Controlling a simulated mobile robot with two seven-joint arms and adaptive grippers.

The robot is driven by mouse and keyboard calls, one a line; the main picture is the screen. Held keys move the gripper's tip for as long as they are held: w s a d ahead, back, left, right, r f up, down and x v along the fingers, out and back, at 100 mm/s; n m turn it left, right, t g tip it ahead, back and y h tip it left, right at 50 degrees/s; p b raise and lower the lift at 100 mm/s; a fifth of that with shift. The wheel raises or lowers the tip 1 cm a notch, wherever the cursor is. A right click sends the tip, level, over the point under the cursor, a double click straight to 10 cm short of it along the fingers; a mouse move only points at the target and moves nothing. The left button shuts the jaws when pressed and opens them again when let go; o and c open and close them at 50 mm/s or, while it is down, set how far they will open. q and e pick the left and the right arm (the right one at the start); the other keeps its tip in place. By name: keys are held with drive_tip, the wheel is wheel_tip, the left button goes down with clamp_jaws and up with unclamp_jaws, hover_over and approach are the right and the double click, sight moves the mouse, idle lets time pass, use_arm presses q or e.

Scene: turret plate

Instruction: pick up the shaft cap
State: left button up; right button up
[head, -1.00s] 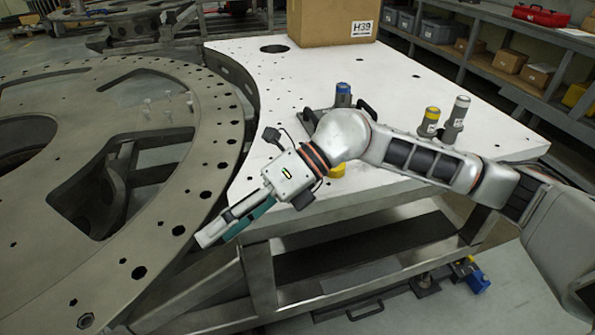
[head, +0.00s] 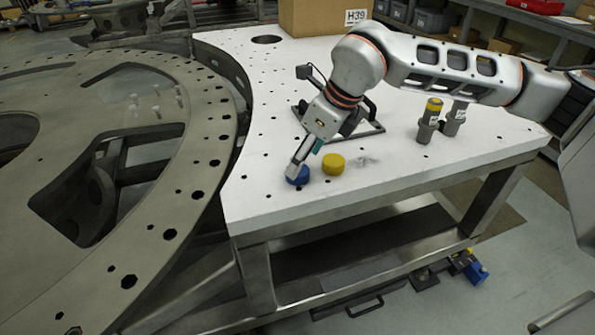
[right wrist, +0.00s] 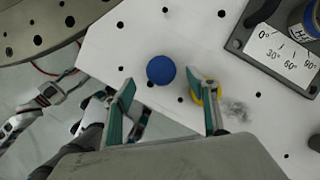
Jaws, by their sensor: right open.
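A blue round cap (head: 298,178) and a yellow round cap (head: 333,164) sit side by side on the white table near its left front. I cannot tell by name which is the shaft cap. My right gripper (head: 297,170) is at the blue cap, its tips partly covering it. In the right wrist view its two green-padded fingers (right wrist: 160,84) are spread. The blue cap (right wrist: 161,70) lies ahead between them, with nothing gripped. The yellow cap (right wrist: 208,92) is partly hidden behind the right finger. My left gripper does not show in the head view.
A dark angle-marked fixture (right wrist: 270,45) stands behind the caps, partly hidden by my arm in the head view. Grey and yellow-topped cylinders (head: 430,120) stand to the right. A cardboard box (head: 310,15) is at the back. The large ring plate (head: 205,145) borders the table's left.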

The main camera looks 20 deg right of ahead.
sight(302, 177)
drive_tip(key=x, duration=0.4)
drive_tip(key=shift+w, duration=0.15)
drive_tip(key=c, duration=1)
drive_tip(key=shift+r, duration=0.1)
